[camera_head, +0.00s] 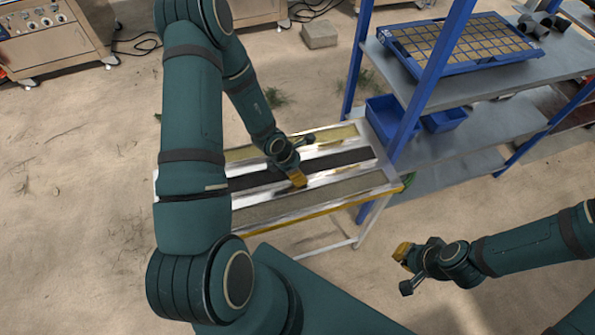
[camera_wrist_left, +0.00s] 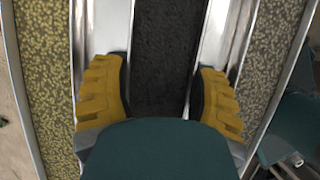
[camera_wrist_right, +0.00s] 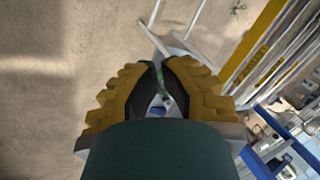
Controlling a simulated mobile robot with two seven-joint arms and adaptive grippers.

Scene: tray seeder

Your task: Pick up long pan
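The table holds long, narrow strips side by side. The middle long pan (camera_head: 342,161) has a dark filling and bright metal sides. My left gripper (camera_head: 298,180) is over it, pointing down. In the left wrist view the dark filling (camera_wrist_left: 165,50) runs between the open fingers of my left gripper (camera_wrist_left: 160,92), which straddle it near the metal sides. I cannot tell whether they touch the pan. My right gripper (camera_head: 403,252) hangs right of the table, away from the pans. In the right wrist view its fingers (camera_wrist_right: 163,70) are nearly together, with nothing visibly held.
Speckled yellowish strips lie on both sides, the nearer one (camera_head: 320,198) and the farther one (camera_head: 335,134). A blue shelf rack (camera_head: 432,75) stands close to the table's right end, holding a gridded tray (camera_head: 465,42) and blue bins (camera_head: 385,115).

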